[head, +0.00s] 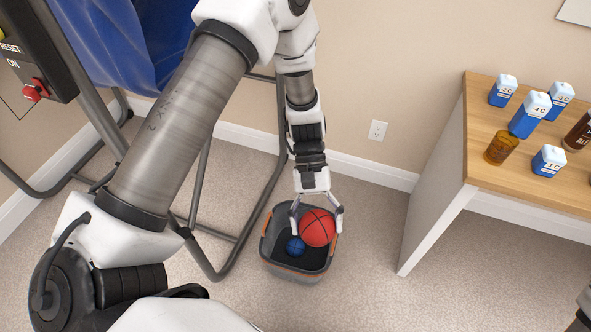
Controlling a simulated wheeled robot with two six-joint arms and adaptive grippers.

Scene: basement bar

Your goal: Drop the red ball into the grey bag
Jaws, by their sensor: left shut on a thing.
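The red ball (317,228) with dark seam lines is held between the two fingers of my left gripper (318,212), which is shut on it and points down. The grey bag (291,277), an open-topped, box-shaped container with orange trim, stands on the floor below. The ball overlaps the bag's opening in the head view and hides part of its right side; its exact height over the rim is hard to tell. My right gripper does not show; only a sliver of my arm is at the lower right edge.
A blue ball (295,246) lies in the bag. A metal frame (262,190) holding a blue sheet (125,40) stands just left. At right, a wooden table (482,120) bears several blue-and-white bottles (530,115) and an amber glass (501,147). Carpet is clear between bag and table.

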